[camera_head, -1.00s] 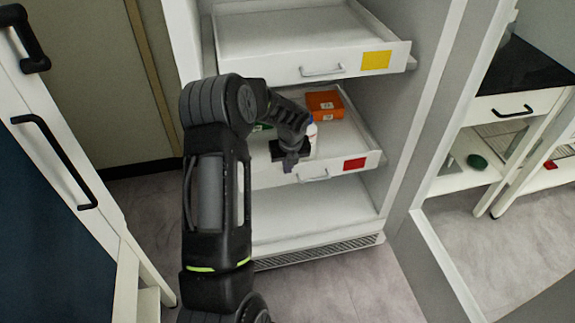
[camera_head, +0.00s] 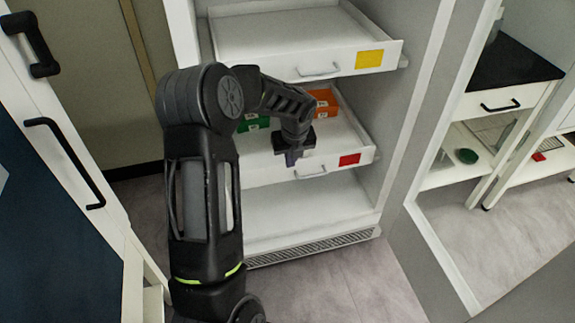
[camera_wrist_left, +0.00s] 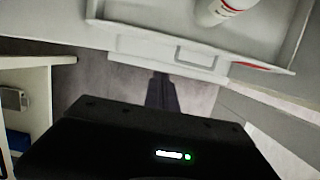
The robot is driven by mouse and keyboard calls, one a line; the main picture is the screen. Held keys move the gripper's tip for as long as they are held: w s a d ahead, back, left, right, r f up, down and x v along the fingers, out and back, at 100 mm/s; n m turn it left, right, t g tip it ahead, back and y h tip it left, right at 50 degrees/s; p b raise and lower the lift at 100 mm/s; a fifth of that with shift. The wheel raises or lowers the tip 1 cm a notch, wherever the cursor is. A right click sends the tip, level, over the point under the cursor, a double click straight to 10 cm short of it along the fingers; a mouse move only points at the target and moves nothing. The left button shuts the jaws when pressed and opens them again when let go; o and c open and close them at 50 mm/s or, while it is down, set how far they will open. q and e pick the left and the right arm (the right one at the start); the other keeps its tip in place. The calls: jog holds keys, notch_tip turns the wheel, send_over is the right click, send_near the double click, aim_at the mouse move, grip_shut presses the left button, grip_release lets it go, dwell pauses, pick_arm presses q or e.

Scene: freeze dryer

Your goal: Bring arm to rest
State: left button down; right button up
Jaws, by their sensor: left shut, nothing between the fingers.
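My left arm comes in from the lower left in the head view and bends over toward the cabinet. My left gripper (camera_head: 291,157) is shut and empty, pointing down in front of the middle drawer (camera_head: 340,160) with the red label. In the left wrist view the shut fingers (camera_wrist_left: 161,95) point away from the camera over the floor, below the drawer front (camera_wrist_left: 197,58). My right gripper is in neither view.
The middle drawer holds orange boxes (camera_head: 323,97), green boxes (camera_head: 250,124) and a white bottle (camera_wrist_left: 222,10). The upper drawer (camera_head: 300,32) with a yellow label is pulled out above. The open cabinet door (camera_head: 60,150) stands at left. Floor (camera_head: 330,280) in front is clear.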

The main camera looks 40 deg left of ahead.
pick_arm(q)
jog(key=shift+v, duration=1.15)
jog(key=shift+d, duration=0.1)
